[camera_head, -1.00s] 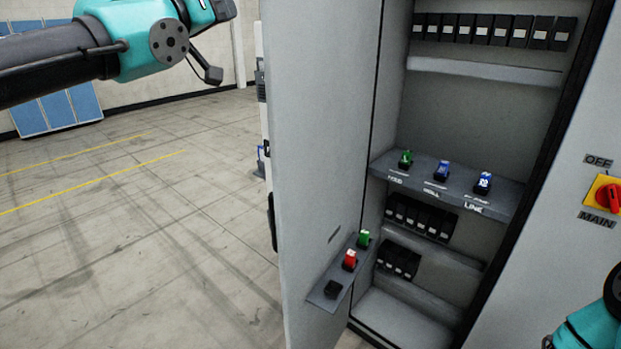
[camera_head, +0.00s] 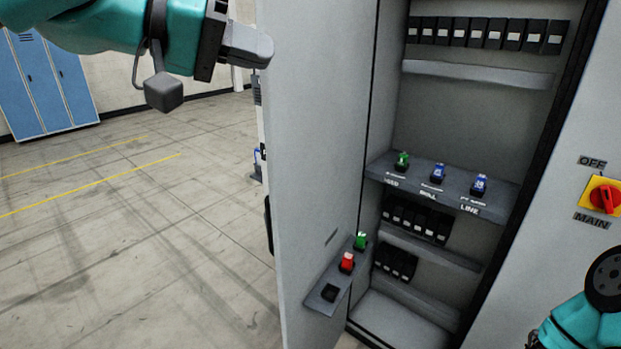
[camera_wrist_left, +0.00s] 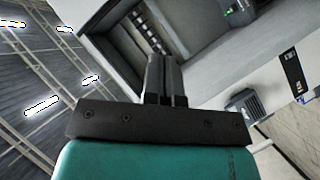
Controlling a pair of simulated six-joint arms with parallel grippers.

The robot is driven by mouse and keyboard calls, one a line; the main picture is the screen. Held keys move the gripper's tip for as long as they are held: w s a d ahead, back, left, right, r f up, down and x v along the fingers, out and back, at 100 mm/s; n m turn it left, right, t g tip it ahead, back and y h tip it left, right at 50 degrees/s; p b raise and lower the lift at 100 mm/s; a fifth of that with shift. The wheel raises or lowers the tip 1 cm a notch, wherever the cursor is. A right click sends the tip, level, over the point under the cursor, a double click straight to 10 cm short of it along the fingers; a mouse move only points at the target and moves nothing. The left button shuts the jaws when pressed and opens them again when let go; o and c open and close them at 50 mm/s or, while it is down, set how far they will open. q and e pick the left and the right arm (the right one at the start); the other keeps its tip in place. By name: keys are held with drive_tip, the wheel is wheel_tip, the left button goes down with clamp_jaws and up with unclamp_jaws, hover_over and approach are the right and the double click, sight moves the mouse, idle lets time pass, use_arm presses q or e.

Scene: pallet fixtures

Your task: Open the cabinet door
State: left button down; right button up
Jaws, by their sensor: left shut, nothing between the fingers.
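The grey cabinet door (camera_head: 315,150) stands open, swung out to the left, and the cabinet interior (camera_head: 470,115) shows to its right. My left gripper (camera_head: 262,46) is shut and empty at the upper left edge of the door; I cannot tell whether it touches. In the left wrist view its closed fingers (camera_wrist_left: 165,78) point at the open cabinet. My right arm shows at the lower right of the head view, but its gripper is out of frame.
Inside are a shelf (camera_head: 445,187) with green and blue switches and several black breakers (camera_head: 485,33). A small ledge (camera_head: 327,295) with red and green buttons juts from the door. A red and yellow main switch (camera_head: 603,196) is at right. Floor at left is clear.

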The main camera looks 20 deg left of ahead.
use_arm(q)
drive_tip(key=w+d+f+g+y, duration=0.2)
drive_tip(key=w+d+f+y, duration=0.2)
drive_tip(key=f, duration=0.8)
drive_tip(key=w+d+f+m+g+y, duration=0.1)
drive_tip(key=w+d+f+g+y, duration=0.2)
drive_tip(key=w+f+y, duration=0.3)
drive_tip(key=w+d+f+g+y, duration=0.2)
drive_tip(key=w+d+f+y, duration=0.3)
drive_tip(key=f+y, duration=0.5)
wheel_tip(320, 180, down, 10)
drive_tip(key=shift+w+r, duration=0.2)
drive_tip(key=shift+w, duration=0.3)
approach(300, 248)
drive_tip(key=d+f+x, duration=0.1)
drive_tip(key=x, duration=0.4)
drive_tip(key=shift+w+a+r, duration=0.15)
drive_tip(key=shift+w+a, duration=0.1)
drive_tip(key=shift+a, duration=0.4)
